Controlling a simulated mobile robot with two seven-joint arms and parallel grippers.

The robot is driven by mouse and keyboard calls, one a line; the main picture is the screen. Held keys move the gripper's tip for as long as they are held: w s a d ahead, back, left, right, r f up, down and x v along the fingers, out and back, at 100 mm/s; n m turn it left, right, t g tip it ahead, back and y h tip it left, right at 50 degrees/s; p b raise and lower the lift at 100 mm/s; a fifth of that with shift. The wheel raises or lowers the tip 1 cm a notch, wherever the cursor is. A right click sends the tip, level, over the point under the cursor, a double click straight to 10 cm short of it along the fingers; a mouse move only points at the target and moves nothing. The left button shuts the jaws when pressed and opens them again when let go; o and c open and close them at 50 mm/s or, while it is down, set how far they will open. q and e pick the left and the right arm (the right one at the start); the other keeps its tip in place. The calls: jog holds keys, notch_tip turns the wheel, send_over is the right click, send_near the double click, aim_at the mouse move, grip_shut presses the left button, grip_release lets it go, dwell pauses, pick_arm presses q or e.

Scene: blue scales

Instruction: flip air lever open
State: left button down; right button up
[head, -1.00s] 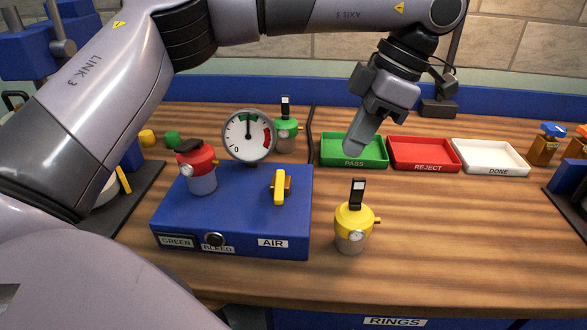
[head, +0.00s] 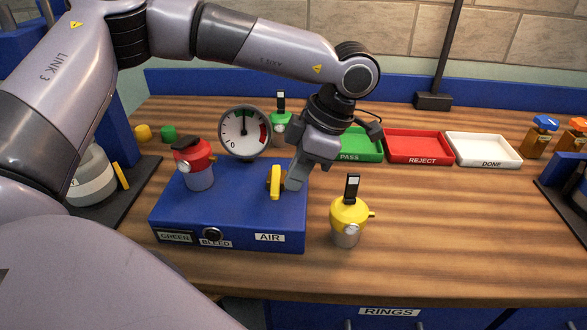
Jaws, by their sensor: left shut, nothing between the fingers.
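The air lever (head: 275,182) is a yellow handle on top of the blue box (head: 228,238), above the AIR label (head: 269,238). Its handle points toward the front of the box. My left gripper (head: 292,184) is shut and empty, with its fingertips just right of the lever. I cannot tell whether they touch it. A round gauge (head: 244,133) stands at the back of the box, its needle pointing up into the green band. My right gripper is not in view.
A red-topped canister (head: 197,168) sits on the box's left part. A yellow-topped canister (head: 348,222) stands right of the box, and a green-topped one (head: 281,125) behind it. PASS (head: 368,149), REJECT (head: 420,148) and DONE (head: 484,150) trays line the back. The table's right front is clear.

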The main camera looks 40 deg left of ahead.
pick_arm(q)
jog(key=shift+s+a, duration=0.15)
jog(key=shift+a, duration=0.1)
jog(key=shift+s+a, duration=0.15)
jog(key=shift+s+a+m, duration=0.35)
jog(key=shift+s+m, duration=0.05)
jog(key=shift+m, duration=0.2)
jog(key=shift+d, duration=0.15)
